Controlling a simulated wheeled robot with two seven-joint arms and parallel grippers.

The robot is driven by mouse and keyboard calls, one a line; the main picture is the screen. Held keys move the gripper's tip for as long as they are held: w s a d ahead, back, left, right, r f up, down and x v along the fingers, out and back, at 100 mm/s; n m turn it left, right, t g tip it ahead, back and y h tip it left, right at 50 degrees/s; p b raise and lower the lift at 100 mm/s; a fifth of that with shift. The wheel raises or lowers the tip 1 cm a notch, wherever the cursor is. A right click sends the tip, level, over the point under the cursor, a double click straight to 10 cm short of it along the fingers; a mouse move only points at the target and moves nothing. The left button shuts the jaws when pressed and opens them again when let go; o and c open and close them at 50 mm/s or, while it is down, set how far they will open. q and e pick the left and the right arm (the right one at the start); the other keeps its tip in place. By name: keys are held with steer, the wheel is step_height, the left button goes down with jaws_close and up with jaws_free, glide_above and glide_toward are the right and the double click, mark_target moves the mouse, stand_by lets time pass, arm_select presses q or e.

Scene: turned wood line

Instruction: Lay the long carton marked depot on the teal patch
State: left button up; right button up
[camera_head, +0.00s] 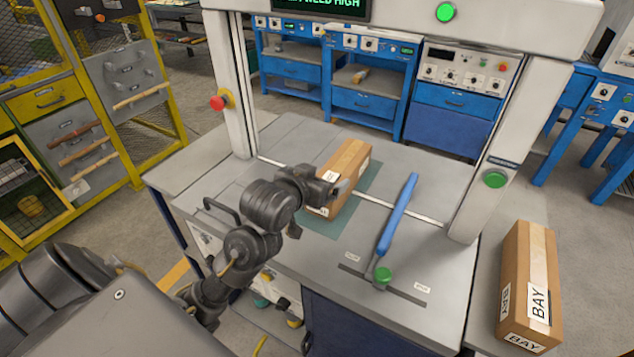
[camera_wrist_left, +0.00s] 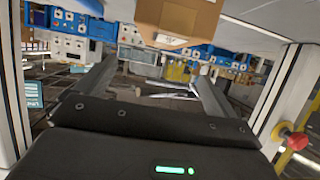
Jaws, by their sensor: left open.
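A long brown carton (camera_head: 350,155) lies on the teal patch (camera_head: 325,222), running away from me. Part of its near end is hidden by my left gripper. White labels show on it, but I cannot read a whole word. My left gripper (camera_head: 342,187) is at the carton's near end, with its jaws open. In the left wrist view its two fingers (camera_wrist_left: 155,88) stand wide apart with nothing between them, and a carton (camera_wrist_left: 180,20) shows beyond them at the top edge. My right gripper is not in view.
A second long carton (camera_head: 515,265) marked BAY stands at the right. White frame posts (camera_head: 232,90) (camera_head: 505,150) rise on both sides of the grey table (camera_head: 290,135).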

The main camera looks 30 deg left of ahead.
arm_select(q)
steer(key=shift+s+a, duration=0.15)
steer(key=shift+s, duration=0.45)
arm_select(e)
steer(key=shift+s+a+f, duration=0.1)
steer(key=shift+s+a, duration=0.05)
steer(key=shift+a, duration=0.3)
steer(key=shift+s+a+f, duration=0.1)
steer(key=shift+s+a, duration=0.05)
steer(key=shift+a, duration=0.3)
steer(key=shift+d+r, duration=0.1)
